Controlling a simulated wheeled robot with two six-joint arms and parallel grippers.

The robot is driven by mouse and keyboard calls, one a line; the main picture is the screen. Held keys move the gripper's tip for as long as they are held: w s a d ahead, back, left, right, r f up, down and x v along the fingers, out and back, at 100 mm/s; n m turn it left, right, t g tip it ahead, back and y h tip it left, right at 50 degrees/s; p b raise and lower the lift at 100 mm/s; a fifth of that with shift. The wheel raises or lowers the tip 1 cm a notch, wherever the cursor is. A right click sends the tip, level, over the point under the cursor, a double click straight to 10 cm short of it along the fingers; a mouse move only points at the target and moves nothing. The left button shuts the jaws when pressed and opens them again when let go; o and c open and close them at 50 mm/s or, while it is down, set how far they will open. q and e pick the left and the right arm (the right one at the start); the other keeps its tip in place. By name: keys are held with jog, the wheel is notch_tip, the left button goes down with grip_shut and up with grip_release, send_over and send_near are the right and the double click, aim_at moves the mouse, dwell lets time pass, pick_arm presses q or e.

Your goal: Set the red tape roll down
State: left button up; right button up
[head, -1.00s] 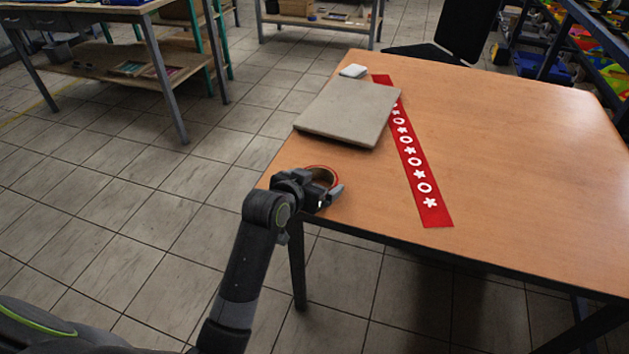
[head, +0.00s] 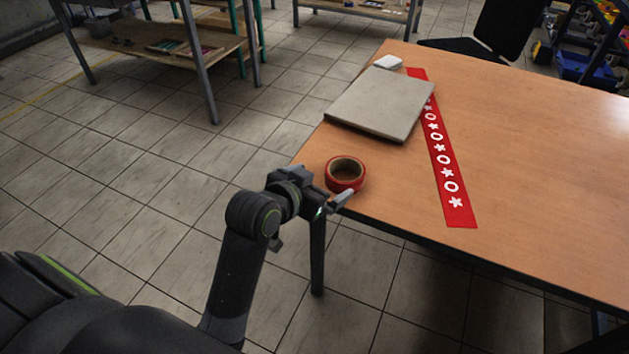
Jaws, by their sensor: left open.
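The red tape roll (head: 346,184) lies flat on the wooden table (head: 540,170), close to its left front corner. Its brown inner core shows. My left gripper (head: 335,192) is at the table's edge, just in front of and to the left of the roll. It is open and does not hold the roll. I cannot tell whether a finger still touches the roll's side. My right gripper is not in view.
A grey flat slab (head: 380,103) lies behind the roll, with a small white block (head: 387,62) beyond it. A red strip with white stars and rings (head: 441,150) runs along the table to the right. The table's right side is clear.

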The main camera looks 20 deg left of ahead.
pick_arm(q)
jog(key=shift+v, duration=0.85)
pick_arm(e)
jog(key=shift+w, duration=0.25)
